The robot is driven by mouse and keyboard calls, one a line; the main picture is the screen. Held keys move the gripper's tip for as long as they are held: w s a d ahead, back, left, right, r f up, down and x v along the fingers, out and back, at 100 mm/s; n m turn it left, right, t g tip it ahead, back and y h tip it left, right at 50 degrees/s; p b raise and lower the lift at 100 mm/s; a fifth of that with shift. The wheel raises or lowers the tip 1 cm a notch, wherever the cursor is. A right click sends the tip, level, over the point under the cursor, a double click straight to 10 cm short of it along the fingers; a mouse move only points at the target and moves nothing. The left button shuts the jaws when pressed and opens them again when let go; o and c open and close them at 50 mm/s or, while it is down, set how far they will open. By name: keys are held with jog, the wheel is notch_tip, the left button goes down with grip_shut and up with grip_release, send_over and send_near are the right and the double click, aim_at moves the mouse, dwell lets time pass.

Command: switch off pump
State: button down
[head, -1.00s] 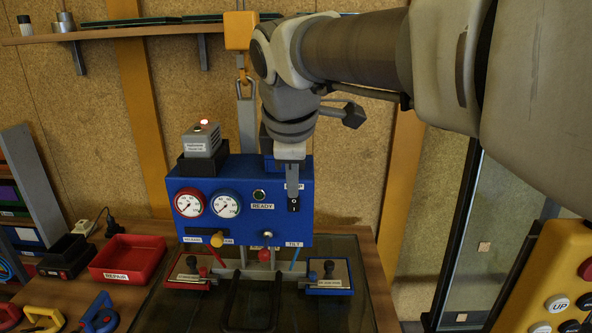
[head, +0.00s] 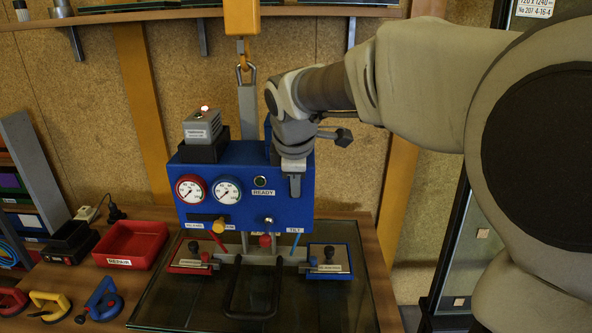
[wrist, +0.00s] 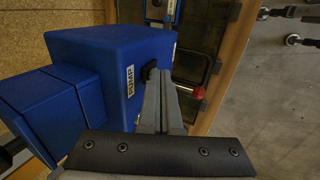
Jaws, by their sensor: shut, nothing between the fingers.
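The blue control box (head: 196,218) stands upright at the middle of the head view. My gripper (head: 295,192) is shut and empty, pointing down at the right part of the box front, and it covers the place of the pump switch there. In the wrist view the blue box (wrist: 95,55) has a PUMP label (wrist: 130,82) beside the black pump switch (wrist: 149,72). My shut fingers (wrist: 161,75) reach right up to this switch. I cannot tell whether they touch it, and its position is not readable now.
Two round gauges, a green READY lamp (head: 260,182) and a lever with a yellow knob (head: 218,228) are on the box front. A red REPAIR tray (head: 131,246) and several suction cups are at left.

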jog(key=shift+w+r, duration=0.1)
jog(key=shift+w, duration=0.2)
jog(key=shift+r+p, duration=0.1)
jog(key=shift+p, duration=0.25)
jog(key=shift+r+p, duration=0.6)
jog(key=shift+r, duration=0.1)
jog(key=shift+s, duration=0.1)
